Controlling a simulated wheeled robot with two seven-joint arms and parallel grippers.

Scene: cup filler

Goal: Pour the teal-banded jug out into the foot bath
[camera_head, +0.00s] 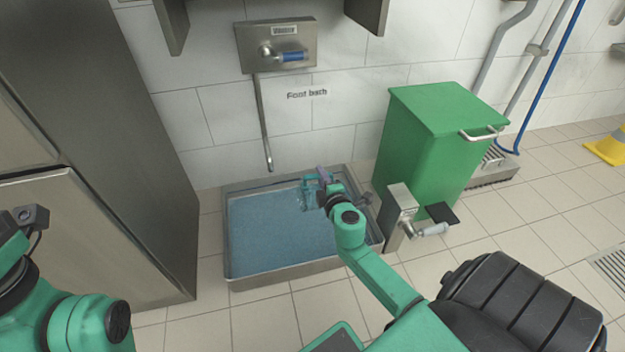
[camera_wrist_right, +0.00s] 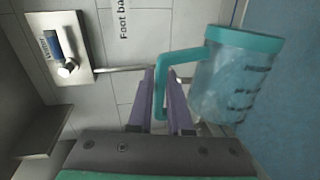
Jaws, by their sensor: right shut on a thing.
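The teal-banded jug (camera_wrist_right: 222,85) is clear, with dark marks on its side, a teal rim and a teal handle (camera_wrist_right: 163,75). My right gripper (camera_wrist_right: 163,90) is shut on the handle. The jug lies roughly on its side, its mouth end slightly lower. In the head view the jug (camera_head: 307,194) and the right gripper (camera_head: 324,180) are small, above the foot bath (camera_head: 290,274), a steel basin holding blue water. I cannot tell how much is in the jug, and no stream shows clearly. My left gripper is out of view; only its arm shows.
A wall tap panel (camera_head: 277,45) with a spout pipe (camera_head: 262,125) is behind the bath. A green bin (camera_head: 430,150) and a steel pedestal with a lever (camera_head: 400,212) stand to its right. A tall steel cabinet (camera_head: 95,150) stands left. Floor in front is clear.

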